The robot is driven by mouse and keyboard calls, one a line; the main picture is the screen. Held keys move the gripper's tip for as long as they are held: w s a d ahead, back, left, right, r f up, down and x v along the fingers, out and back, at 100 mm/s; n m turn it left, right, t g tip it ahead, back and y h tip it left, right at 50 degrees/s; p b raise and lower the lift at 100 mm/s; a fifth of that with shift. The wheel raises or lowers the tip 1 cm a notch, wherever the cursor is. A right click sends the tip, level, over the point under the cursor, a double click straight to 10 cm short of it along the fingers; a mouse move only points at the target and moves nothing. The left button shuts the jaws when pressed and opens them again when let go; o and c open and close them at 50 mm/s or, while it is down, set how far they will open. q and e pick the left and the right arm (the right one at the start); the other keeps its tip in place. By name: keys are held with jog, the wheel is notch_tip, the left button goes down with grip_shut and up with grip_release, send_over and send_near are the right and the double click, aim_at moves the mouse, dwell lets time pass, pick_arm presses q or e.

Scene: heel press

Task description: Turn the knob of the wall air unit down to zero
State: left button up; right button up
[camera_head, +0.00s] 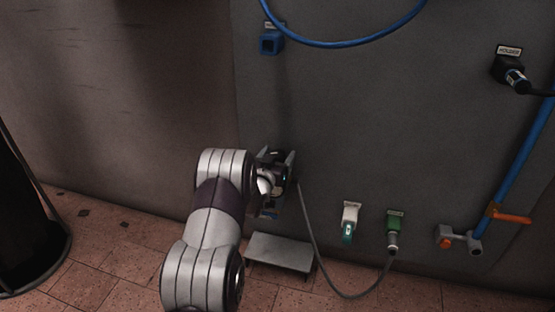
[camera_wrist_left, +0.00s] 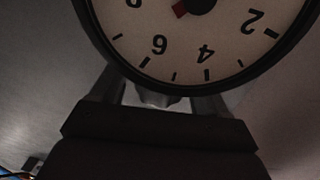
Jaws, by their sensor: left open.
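My left gripper (camera_head: 281,160) is open at the unit. In the wrist view its fingers (camera_wrist_left: 158,92) reach behind the gauge. A small grey part, possibly the knob, shows between them; I cannot tell if they touch it.
A grey pedal-like plate (camera_head: 281,250) sits low below the unit. A grey hose (camera_head: 322,275) loops to a green holder (camera_head: 394,222) beside a white one (camera_head: 350,215). At right are a blue pipe (camera_head: 525,155) with an orange lever (camera_head: 512,217) and a black holder (camera_head: 506,66).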

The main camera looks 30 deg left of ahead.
pick_arm(q)
jog(key=c, duration=0.9)
jog(key=shift+c, duration=0.2)
